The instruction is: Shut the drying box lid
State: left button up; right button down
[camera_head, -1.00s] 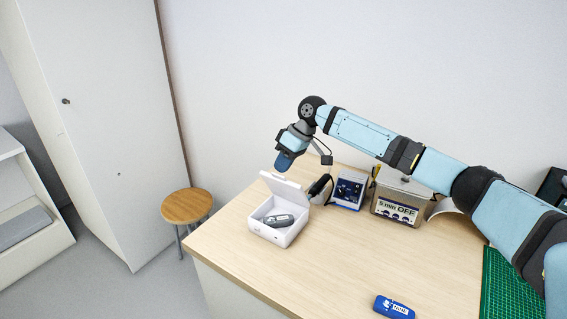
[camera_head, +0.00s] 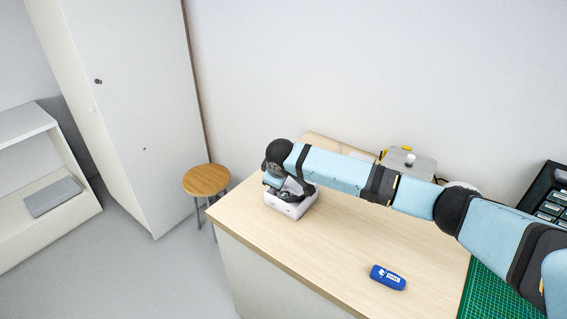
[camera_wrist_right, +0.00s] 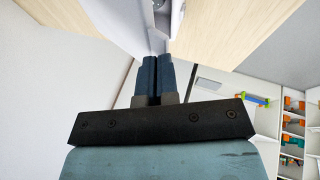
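The white drying box (camera_head: 291,208) stands near the left edge of the wooden bench, partly covered by my right wrist. A dark grey object lies in its opening, so the box is not fully covered. The lid is mostly hidden behind my wrist in the head view, so its angle is unclear there. In the right wrist view, white box surfaces (camera_wrist_right: 174,20) lie just beyond the fingertips. My right gripper (camera_wrist_right: 157,59) has its two dark blue fingers together with nothing visible between them, at or very near the white part; contact is unclear. My left gripper is out of view.
A blue case (camera_head: 388,277) lies on the bench (camera_head: 320,255) at the front right. A green mat (camera_head: 485,295) and black drawer unit (camera_head: 548,205) are at the right. A container with a grey top (camera_head: 409,163) stands behind my arm. A stool (camera_head: 206,180) stands left of the bench.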

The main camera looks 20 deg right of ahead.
jog(key=shift+s+a+f+n+t+h, duration=0.1)
jog(key=shift+s+a+f+t+h, duration=0.2)
jog(key=shift+f, duration=0.65)
jog(key=shift+s+a+f+n+t+h, duration=0.1)
jog(key=shift+a+f+t+h, duration=0.25)
jog(key=shift+f, duration=0.6)
jog(key=shift+s+a+f+n+t+h, duration=0.15)
jog(key=shift+a+f+h, duration=0.25)
jog(key=shift+f, duration=0.55)
jog(key=shift+d+r, duration=0.1)
